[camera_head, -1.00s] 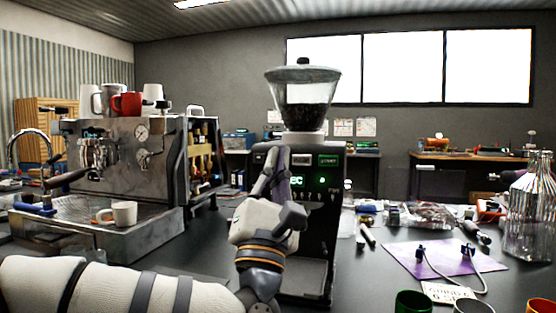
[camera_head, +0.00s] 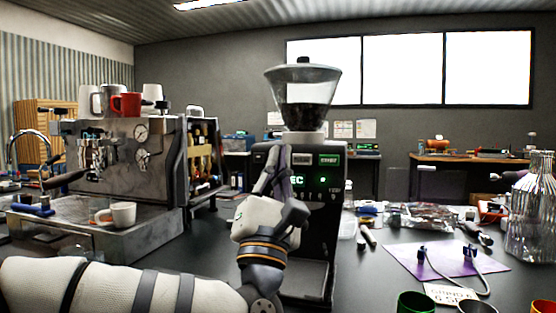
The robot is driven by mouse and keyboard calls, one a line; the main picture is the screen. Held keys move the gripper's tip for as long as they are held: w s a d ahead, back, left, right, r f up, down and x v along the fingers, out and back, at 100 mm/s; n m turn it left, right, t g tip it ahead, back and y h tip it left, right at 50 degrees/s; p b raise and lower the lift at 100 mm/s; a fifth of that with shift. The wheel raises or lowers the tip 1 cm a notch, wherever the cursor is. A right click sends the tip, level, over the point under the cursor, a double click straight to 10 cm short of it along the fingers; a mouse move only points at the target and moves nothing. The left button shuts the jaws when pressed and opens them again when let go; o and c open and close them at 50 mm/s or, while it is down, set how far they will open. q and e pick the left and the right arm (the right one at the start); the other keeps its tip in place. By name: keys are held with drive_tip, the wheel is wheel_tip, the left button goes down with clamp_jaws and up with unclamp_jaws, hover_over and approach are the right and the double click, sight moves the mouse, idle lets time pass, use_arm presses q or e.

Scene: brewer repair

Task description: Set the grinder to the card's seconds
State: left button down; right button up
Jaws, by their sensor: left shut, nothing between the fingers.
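The grinder (camera_head: 322,235) is a black machine with a clear hopper (camera_head: 304,98) of dark beans on top. Its front panel has a green lit display, partly hidden by my arm; the letters "EC" (camera_head: 296,179) show.
An espresso machine (camera_head: 115,165) stands at the left, with a white cup (camera_head: 123,214) on its tray. A purple mat (camera_head: 405,262) with a cable lies right of the grinder. A glass bottle (camera_head: 530,220) and coloured cups (camera_head: 415,303) stand at the right.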

use_arm(q)
drive_tip(key=shift+w+d, duration=0.1)
drive_tip(key=shift+w, duration=0.25)
use_arm(e)
drive_tip(key=shift+s+f, duration=0.3)
use_arm(q)
drive_tip(key=shift+s, duration=0.1)
use_arm(e)
drive_tip(key=shift+w+r, duration=0.1)
use_arm(q)
drive_tip(key=shift+s+a, duration=0.25)
drive_tip(key=shift+s, duration=0.4)
use_arm(e)
drive_tip(key=shift+w+r, duration=0.25)
use_arm(q)
drive_tip(key=s, duration=0.1)
drive_tip(key=s+a+p, duration=0.1)
drive_tip(key=s, duration=0.1)
drive_tip(key=s+p, duration=0.1)
drive_tip(key=shift+s+a, duration=0.25)
drive_tip(key=shift+s, duration=0.15)
use_arm(e)
drive_tip(key=shift+w+r+t, duration=0.5)
drive_tip(key=shift+w+r, duration=0.65)
